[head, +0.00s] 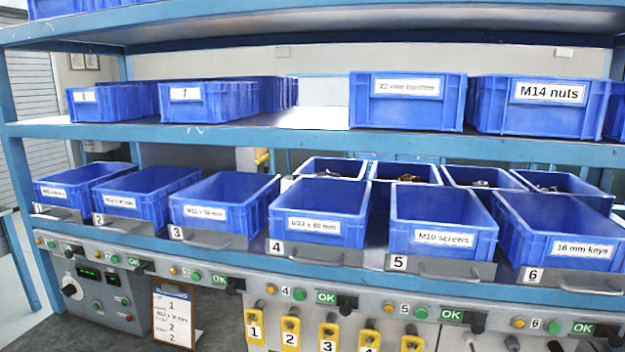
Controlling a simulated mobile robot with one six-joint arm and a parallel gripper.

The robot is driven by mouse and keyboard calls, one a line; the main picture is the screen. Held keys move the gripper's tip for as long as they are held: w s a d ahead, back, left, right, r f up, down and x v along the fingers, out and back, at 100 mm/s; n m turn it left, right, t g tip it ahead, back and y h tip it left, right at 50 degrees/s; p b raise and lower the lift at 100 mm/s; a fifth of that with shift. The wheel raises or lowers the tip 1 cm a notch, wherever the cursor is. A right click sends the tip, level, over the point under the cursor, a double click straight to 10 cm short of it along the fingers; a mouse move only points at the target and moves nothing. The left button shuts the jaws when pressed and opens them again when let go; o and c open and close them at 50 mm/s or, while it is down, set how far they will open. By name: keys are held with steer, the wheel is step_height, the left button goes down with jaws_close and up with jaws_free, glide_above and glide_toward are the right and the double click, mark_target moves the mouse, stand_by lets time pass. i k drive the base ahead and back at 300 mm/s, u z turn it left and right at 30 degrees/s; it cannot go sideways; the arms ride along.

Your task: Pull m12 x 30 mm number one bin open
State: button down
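The number one bin (75,184) is a blue open-topped box at the far left of the middle shelf. Its white front label is too small to read surely. It sits on a grey tray front (57,213) with a number 1 tag and a bar handle, in line with the neighbouring trays; I see no gap showing it pulled out. Its inside is mostly hidden. My gripper is not in view.
The number two bin (146,190) stands close on the right, followed by several more numbered bins. Below runs a grey control panel (120,300) with buttons and knobs. A blue upright (22,200) stands left of bin one.

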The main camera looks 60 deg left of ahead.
mark_target(66, 194)
steer(key=u, duration=2.5)
steer(key=k, duration=0.3)
steer(key=u, duration=1.7)
steer(key=i, duration=1.55)
steer(key=z, duration=0.3)
steer(key=i, duration=0.9)
steer(key=z, duration=0.6)
steer(key=k, duration=0.45)
steer(key=z, duration=0.05)
